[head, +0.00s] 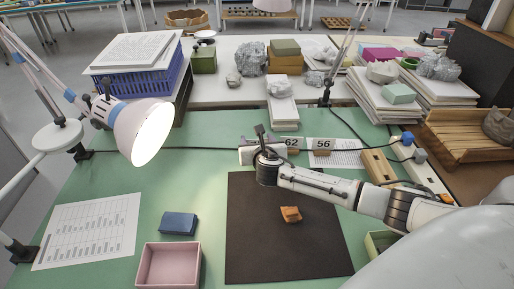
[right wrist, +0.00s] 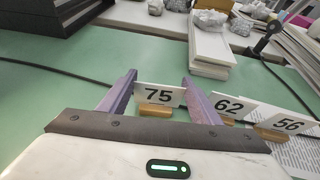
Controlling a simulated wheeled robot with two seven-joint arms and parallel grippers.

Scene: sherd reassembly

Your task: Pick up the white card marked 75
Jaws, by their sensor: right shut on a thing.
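The white card marked 75 (right wrist: 159,95) stands upright in a small wooden holder, between the two purple fingers of my right gripper (right wrist: 160,79) in the right wrist view. The gripper is shut on it. In the head view my right gripper (head: 265,145) is at the back of the green table and hides card 75. The card marked 62 (head: 291,142) and the card marked 56 (head: 323,144) stand just to its right in wooden holders. My left gripper is not in view.
A dark mat (head: 285,245) with an orange-brown sherd (head: 291,214) lies in front. A pink box (head: 168,266), a blue block (head: 178,223) and a printed sheet (head: 88,231) lie left. A lamp (head: 140,130) overhangs the left side. A black cable crosses behind the cards.

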